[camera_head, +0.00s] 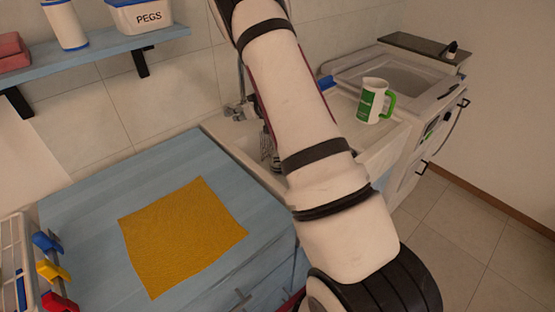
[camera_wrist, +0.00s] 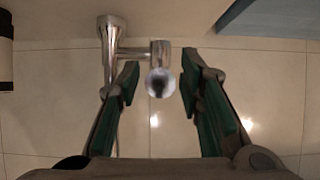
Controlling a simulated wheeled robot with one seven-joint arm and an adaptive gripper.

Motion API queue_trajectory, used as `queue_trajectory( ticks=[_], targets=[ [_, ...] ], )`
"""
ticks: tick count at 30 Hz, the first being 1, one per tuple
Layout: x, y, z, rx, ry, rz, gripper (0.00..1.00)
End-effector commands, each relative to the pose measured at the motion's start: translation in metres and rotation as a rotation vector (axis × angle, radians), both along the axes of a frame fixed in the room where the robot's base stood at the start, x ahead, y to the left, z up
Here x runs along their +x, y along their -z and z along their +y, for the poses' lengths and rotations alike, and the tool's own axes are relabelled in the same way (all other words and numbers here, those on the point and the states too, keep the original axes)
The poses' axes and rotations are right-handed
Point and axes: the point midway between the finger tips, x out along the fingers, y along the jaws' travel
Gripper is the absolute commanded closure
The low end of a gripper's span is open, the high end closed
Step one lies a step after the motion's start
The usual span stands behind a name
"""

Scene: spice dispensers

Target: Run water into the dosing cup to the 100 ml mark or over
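A white cup with a green label and green handle (camera_head: 372,100) stands upright on the white surface right of my arm in the head view. It is the only cup in view; its inside and any water level cannot be read. A chrome tap (camera_head: 238,108) is on the wall behind my arm. In the wrist view the tap (camera_wrist: 133,52) is straight ahead, its round end between my fingers. My gripper (camera_wrist: 160,70) is open with nothing held, its green-padded fingers either side of the tap end. Whether they touch it cannot be told. No running water shows.
A blue counter (camera_head: 80,205) with a mustard cloth (camera_head: 183,237) lies at the left. A blue shelf (camera_head: 95,52) is on the wall above, with a PEGS tub (camera_head: 147,17). My arm hides much of the sink.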

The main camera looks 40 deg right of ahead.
Motion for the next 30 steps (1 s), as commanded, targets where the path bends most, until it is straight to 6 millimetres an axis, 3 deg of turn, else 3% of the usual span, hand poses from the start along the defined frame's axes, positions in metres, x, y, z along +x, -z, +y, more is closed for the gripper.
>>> queue_trajectory(
  ticks=[1,2,30],
  targets=[
    [0.0,0.0,0.0,0.0,0.0,0.0,0.84],
    [0.0,0.0,0.0,0.0,0.0,0.0,0.91],
    [0.004,-0.019,0.0,0.0,0.0,-0.002,0.91]
  ],
)
